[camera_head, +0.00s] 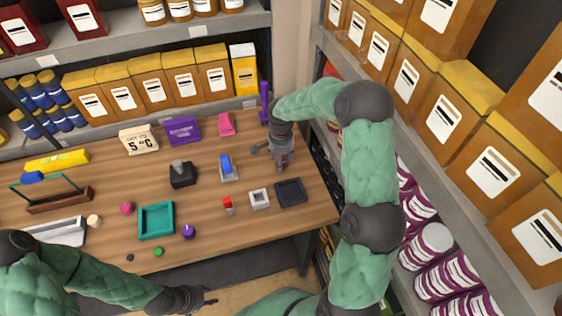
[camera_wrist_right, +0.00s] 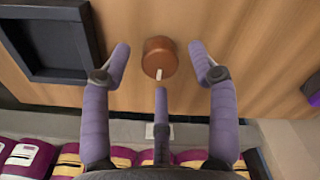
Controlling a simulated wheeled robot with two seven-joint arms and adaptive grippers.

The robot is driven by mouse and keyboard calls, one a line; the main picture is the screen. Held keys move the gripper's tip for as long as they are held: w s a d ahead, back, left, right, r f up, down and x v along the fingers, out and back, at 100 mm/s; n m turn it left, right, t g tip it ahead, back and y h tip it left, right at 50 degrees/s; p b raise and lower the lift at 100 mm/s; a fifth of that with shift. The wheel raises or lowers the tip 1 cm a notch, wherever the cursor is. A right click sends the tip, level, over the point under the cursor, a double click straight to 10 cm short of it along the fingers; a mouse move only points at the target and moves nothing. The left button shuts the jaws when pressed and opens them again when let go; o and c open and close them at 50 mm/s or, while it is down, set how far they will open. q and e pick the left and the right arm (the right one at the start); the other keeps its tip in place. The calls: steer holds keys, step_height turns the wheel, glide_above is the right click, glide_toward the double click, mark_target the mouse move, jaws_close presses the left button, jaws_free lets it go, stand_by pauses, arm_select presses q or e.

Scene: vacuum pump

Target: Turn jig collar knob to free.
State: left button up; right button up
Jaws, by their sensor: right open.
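A round copper-brown knob (camera_wrist_right: 160,57) with a white pointer mark on its near edge stands on the wooden table top in the right wrist view. The pointer faces down toward the picture's lower edge. My right gripper (camera_wrist_right: 160,72) is open, with its purple-grey fingers spread on both sides of the knob and a middle finger below it. They look apart from the knob. In the head view my right gripper (camera_head: 270,151) is over the table's right end, and I cannot make out the knob there. My left gripper (camera_head: 207,299) is low, off the table's front edge; its fingers are too small to judge.
A dark square tray (camera_wrist_right: 82,72) lies left of the knob in the wrist view. In the head view, a blue-and-grey fixture (camera_head: 229,168), a small grey block (camera_head: 259,199) and a purple post (camera_head: 264,103) stand near my right arm. Loaded shelves (camera_head: 318,38) border the table.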

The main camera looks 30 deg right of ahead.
steer(key=shift+f, duration=0.45)
steer(key=c, duration=1.1)
steer(key=shift+c, duration=0.2)
